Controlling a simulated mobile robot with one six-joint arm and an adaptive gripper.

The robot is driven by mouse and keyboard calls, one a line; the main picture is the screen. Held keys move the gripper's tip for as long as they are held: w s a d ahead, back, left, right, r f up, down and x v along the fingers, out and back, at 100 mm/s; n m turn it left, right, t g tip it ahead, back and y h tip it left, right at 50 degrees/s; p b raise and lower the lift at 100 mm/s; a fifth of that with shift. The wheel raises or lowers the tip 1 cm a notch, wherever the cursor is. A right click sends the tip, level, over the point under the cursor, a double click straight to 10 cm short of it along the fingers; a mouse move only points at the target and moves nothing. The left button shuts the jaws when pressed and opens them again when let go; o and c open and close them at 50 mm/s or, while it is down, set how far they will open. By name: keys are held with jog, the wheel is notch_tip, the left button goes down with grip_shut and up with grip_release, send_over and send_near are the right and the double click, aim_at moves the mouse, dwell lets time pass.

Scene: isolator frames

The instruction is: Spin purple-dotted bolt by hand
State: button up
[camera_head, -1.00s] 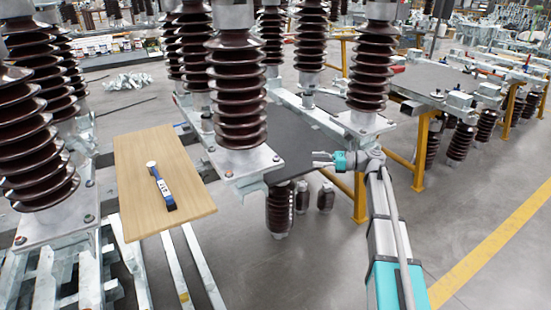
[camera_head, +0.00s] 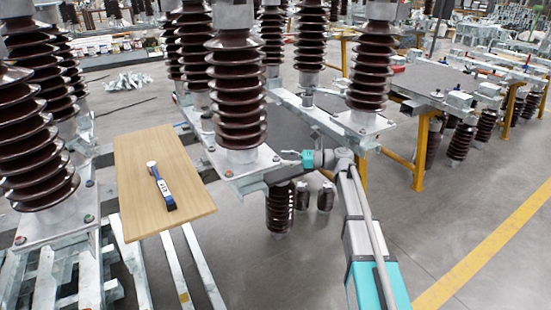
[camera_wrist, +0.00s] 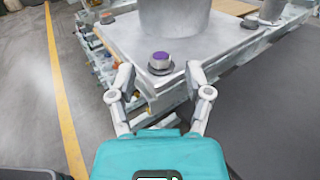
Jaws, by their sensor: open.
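The purple-dotted bolt (camera_wrist: 160,63) stands near the corner of a grey metal base plate (camera_wrist: 205,45) in the wrist view. Its top carries a purple mark and a dark washer lies under it. My gripper (camera_wrist: 158,78) is open, with one finger to each side of the bolt in the picture. The fingers appear apart from the bolt, and their exact distance to it is hard to tell. In the head view my gripper (camera_head: 288,158) is at the right side of the middle insulator's base plate (camera_head: 250,170). The bolt is too small to make out clearly there.
A brown ribbed insulator (camera_head: 238,95) rises from the plate close to my gripper. A wooden board (camera_head: 140,175) with a blue-and-white tool (camera_head: 162,187) lies to the left. A yellow stand (camera_head: 420,155) is at the right. Open floor lies at the lower right.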

aim_at(279, 158)
jog(key=shift+a, duration=1.65)
grip_shut()
